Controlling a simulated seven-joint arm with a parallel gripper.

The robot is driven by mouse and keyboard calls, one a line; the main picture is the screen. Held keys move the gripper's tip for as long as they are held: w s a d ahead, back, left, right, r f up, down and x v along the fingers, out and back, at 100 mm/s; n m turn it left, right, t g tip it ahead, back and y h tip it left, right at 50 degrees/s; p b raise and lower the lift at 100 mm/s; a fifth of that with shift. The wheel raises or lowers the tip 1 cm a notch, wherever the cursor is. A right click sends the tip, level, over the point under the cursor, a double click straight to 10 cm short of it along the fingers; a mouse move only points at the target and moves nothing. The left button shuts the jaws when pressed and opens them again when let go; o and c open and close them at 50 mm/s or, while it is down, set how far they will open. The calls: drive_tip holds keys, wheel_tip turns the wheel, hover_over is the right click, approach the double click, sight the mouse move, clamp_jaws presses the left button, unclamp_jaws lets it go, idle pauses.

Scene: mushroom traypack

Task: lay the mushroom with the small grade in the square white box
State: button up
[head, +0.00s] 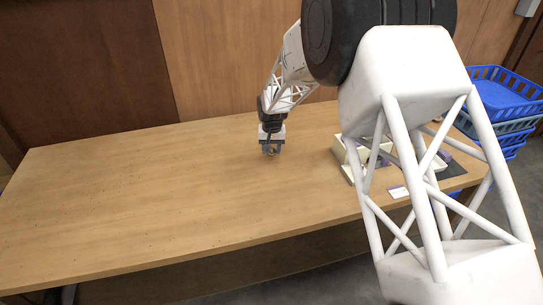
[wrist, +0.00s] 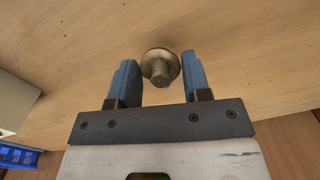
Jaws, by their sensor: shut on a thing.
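My gripper (head: 271,149) is over the middle of the wooden table, apart from the boxes and to their left in the head view. In the wrist view my gripper (wrist: 160,77) has its two blue fingers on either side of a brown mushroom (wrist: 161,64), and it is shut on it. The mushroom's stem points toward the camera. White boxes (head: 343,153) stand at the right of the table, largely hidden behind my arm. I cannot tell which of them is the square one.
A small white card (head: 398,192) lies near the table's front edge. A dark mat (head: 453,169) is at the right, partly hidden by my arm. Stacked blue crates (head: 500,95) stand beyond the table's right end. The left half of the table (head: 140,195) is bare.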

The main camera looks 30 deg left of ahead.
sight(271, 151)
drive_tip(key=shift+f, duration=1.75)
drive_tip(key=shift+f, duration=0.15)
drive_tip(key=o, duration=0.7)
drive_tip(key=shift+r, duration=0.2)
wheel_tip(271, 151, up, 12)
drive_tip(key=shift+d+f, duration=0.1)
